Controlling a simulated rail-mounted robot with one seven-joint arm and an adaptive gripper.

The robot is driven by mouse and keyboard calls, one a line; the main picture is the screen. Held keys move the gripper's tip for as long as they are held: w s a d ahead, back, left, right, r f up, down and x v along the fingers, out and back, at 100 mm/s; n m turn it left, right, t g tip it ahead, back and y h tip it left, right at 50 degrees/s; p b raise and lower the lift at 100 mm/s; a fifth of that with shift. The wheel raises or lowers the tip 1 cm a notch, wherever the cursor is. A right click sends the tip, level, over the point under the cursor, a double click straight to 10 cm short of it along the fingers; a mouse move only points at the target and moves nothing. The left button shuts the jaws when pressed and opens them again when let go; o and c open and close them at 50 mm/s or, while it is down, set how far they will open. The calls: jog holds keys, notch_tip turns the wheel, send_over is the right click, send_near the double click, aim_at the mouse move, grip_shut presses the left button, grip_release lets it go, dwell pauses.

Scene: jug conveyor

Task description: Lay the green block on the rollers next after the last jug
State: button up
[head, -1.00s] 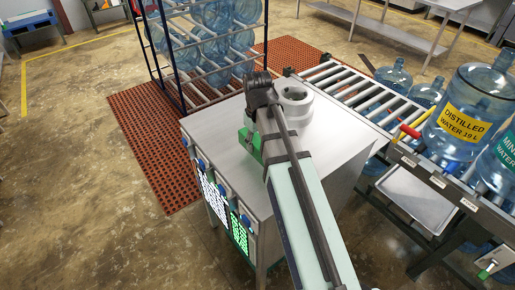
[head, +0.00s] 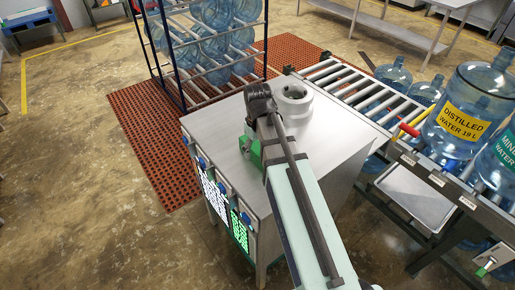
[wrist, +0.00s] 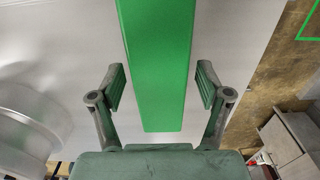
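The green block (wrist: 157,60) lies lengthwise between the two fingers of my gripper (wrist: 160,87) in the wrist view. The fingers are open, with a gap on each side of the block. In the head view, part of the green block (head: 254,154) shows beside my arm above the steel cabinet top; the arm hides most of it and my fingertips. The roller conveyor (head: 343,82) runs along the right. A large jug labelled distilled water (head: 462,122) stands on it, with a mineral water jug (head: 504,158) to its right.
The steel cabinet (head: 335,135) is under my arm, with a round metal fitting (head: 294,98) on top. Red and yellow pieces (head: 408,129) lie by the conveyor's near edge. The upper-left rollers are bare. A jug rack (head: 205,50) stands behind.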

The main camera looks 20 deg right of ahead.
aim_at(258, 147)
notch_tip(258, 147, up, 10)
jog(key=shift+w+r+b, duration=0.1)
jog(key=shift+r+b, duration=0.1)
jog(key=shift+b, duration=0.95)
jog(key=shift+o, duration=0.4)
jog(key=shift+r, duration=0.95)
